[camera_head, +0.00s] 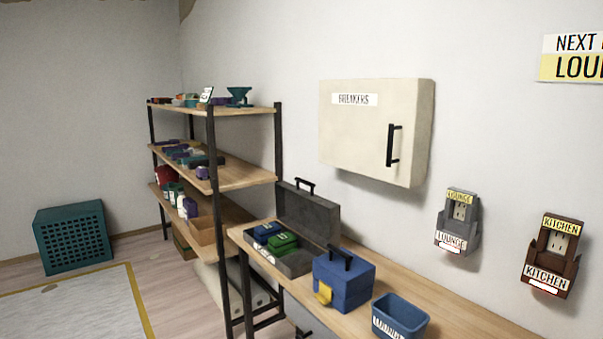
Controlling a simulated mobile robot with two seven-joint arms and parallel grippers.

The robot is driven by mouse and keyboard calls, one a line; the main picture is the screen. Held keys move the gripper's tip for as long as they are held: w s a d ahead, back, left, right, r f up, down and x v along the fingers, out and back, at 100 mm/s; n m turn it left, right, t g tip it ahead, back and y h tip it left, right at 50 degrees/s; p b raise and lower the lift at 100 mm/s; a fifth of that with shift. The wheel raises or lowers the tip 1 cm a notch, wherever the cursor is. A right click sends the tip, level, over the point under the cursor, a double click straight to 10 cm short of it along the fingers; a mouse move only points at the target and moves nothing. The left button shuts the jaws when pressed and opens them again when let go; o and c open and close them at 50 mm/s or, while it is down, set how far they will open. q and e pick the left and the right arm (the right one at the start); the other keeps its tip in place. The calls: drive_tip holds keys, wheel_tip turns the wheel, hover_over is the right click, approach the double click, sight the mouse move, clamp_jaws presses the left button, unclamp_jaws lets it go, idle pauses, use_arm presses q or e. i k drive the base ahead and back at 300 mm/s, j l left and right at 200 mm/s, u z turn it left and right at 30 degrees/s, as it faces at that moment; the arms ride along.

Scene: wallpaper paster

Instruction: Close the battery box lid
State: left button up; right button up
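A grey box (295,263) stands on the wooden bench, with its lid (308,213) raised open at the back. The lid has a black handle on top. Inside the box are a blue item (267,231) and a green item (283,242), which look like batteries. A blue box (345,285) with a dark handle and a yellow latch stands to its right, and its top appears shut. No label on either box reads as battery box. Neither of my grippers is in view.
The wooden bench (452,318) runs along the wall, with a blue labelled bin (400,314) near its front. A breaker cabinet (375,130) hangs above. A loaded shelf rack (246,175) stands left of the bench. Floor at the left is mostly clear beside a teal crate (73,238).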

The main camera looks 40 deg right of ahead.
sight(318, 219)
drive_tip(key=i+j+z, duration=0.1)
drive_tip(key=i+z, duration=0.35)
drive_tip(key=i+j+z, duration=0.2)
drive_tip(key=z, duration=0.25)
drive_tip(key=i+j+z, duration=0.65)
drive_tip(key=j+z, duration=0.2)
